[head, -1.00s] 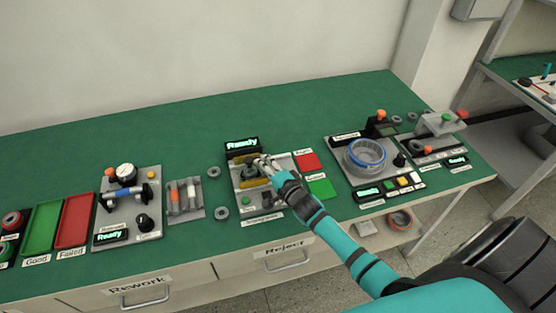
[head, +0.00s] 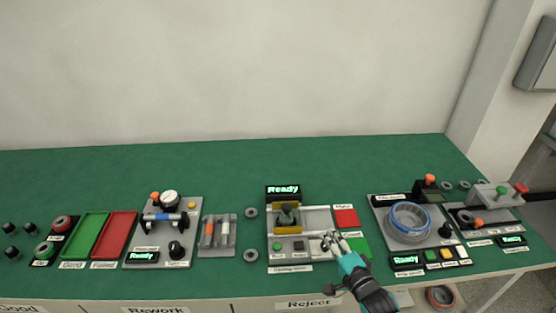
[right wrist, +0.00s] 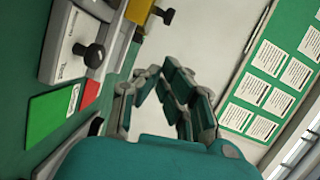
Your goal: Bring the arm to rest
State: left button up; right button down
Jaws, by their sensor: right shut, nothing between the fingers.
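My right gripper (head: 331,240) is in the lower middle of the head view, with its arm coming in from the bottom right. It is shut and empty, over the front right part of the grey station (head: 318,220) with the yellow clamp (head: 287,231). A dark part sits in the clamp, apart from the fingers. In the right wrist view, the gripper's fingers (right wrist: 172,78) point up towards the wall, with nothing held. My left gripper is not in view.
Red (head: 345,218) and green (head: 357,246) pads lie right of the station. A grey ring station (head: 392,235) stands further right. A gauge station (head: 188,209) and a slotted holder (head: 217,248) stand left. The green bench's back (head: 330,160) is clear.

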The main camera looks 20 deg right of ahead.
jog(key=s+a+f+n+g, duration=0.1)
jog(key=s+a+n+g, duration=0.25)
jog(key=s+n, duration=0.35)
jog(key=s+a+f+n+g+h, duration=0.1)
jog(key=s+a+n+g, duration=0.1)
jog(key=s+n+g, duration=0.5)
jog(key=s+a+f+n+g, duration=0.1)
jog(key=s+a+n+g, duration=0.25)
jog(key=s, duration=0.75)
notch_tip(320, 180, down, 27)
jog(key=s, duration=0.1)
jog(key=s+d+f+g, duration=0.1)
jog(key=s+d+f, duration=0.1)
jog(key=s+f, duration=0.6)
jog(key=s+d+f+b, duration=0.1)
jog(key=s+f, duration=0.7)
jog(key=shift+s+d+n+g, duration=0.4)
jog(key=shift+n, duration=0.05)
jog(key=shift+f, duration=0.1)
